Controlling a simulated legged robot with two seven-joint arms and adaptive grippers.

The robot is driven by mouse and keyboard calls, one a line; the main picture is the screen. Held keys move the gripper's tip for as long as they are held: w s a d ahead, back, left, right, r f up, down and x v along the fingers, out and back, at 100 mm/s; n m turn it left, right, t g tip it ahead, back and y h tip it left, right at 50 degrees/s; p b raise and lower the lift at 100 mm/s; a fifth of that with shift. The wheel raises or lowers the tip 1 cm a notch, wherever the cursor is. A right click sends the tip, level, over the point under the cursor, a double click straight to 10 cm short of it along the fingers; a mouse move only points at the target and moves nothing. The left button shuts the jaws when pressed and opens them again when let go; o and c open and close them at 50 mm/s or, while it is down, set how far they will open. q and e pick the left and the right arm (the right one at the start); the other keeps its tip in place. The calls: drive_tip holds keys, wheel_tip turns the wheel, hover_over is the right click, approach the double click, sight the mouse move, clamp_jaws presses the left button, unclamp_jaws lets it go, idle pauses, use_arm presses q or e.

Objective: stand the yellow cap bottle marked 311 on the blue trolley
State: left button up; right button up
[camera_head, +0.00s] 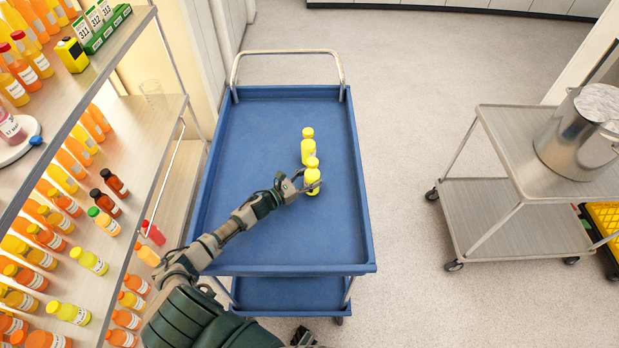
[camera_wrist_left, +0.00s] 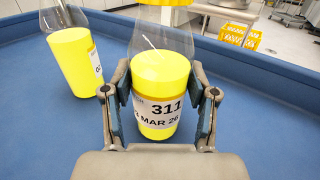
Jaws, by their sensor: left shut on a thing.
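The bottle marked 311 (camera_head: 313,181) is yellow with a white label. It is upright over the blue trolley's (camera_head: 262,120) top tray. My left gripper (camera_head: 302,184) is shut on it. The left wrist view shows the two fingers on either side of this bottle (camera_wrist_left: 160,95), with 311 readable on its label. I cannot tell whether its base touches the tray. A second yellow bottle (camera_head: 308,151) stands on the tray just behind it; it also shows in the left wrist view (camera_wrist_left: 75,62), its number not readable. A dark part at the head view's bottom edge may be my right gripper.
A shelf (camera_head: 130,75) with many juice bottles stands at the left. A green rack (camera_head: 103,28) and a yellow-and-black box (camera_head: 72,55) sit on it. A grey cart (camera_head: 480,215) with a metal pot (camera_head: 575,140) stands right. Most of the tray is bare.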

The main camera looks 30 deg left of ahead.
use_arm(q)
drive_tip(key=o, duration=1.3)
drive_tip(key=shift+a, duration=0.15)
drive_tip(key=shift+c, duration=0.2)
drive_tip(key=shift+o, duration=0.5)
drive_tip(key=shift+a+f, duration=0.15)
drive_tip(key=shift+a, duration=0.1)
drive_tip(key=shift+d, duration=0.1)
